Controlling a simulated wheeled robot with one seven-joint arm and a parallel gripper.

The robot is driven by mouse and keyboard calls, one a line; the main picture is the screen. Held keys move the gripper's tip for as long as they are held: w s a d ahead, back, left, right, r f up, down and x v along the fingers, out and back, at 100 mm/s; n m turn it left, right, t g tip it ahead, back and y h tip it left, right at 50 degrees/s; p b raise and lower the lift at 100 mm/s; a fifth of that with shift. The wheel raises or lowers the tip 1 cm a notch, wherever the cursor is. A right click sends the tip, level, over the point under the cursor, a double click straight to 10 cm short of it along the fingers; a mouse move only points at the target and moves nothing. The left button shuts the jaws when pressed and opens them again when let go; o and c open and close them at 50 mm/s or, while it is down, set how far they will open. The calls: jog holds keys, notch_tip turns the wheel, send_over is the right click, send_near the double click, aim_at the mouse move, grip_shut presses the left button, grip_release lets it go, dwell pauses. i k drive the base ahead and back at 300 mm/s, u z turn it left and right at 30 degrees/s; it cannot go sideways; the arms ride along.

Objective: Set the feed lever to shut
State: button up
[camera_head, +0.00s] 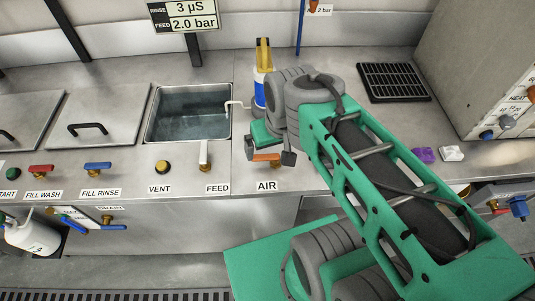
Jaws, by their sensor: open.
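The feed lever (204,153) is a pale, whitish handle on the steel counter, just above the FEED label (217,189). Its handle points up the picture, away from the front edge. My gripper (269,156) is over the counter to the right of the feed lever, apart from it. Its dark fingers are spread, one on each side of the orange AIR lever (264,157) as seen from here. I cannot tell whether they touch that lever. My green arm comes in from the lower right and hides part of the counter.
An open basin of water (190,112) with a white spout lies behind the feed lever. The brass VENT knob (162,167) and blue FILL RINSE lever (97,167) stand to its left. A blue-labelled bottle (262,75) stands behind my gripper. A black grate (393,82) lies farther right.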

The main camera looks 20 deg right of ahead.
aim_at(203, 162)
jog(key=k, duration=1.3)
jog(key=u, duration=0.8)
jog(key=i, duration=1.2)
jog(key=u, duration=0.45)
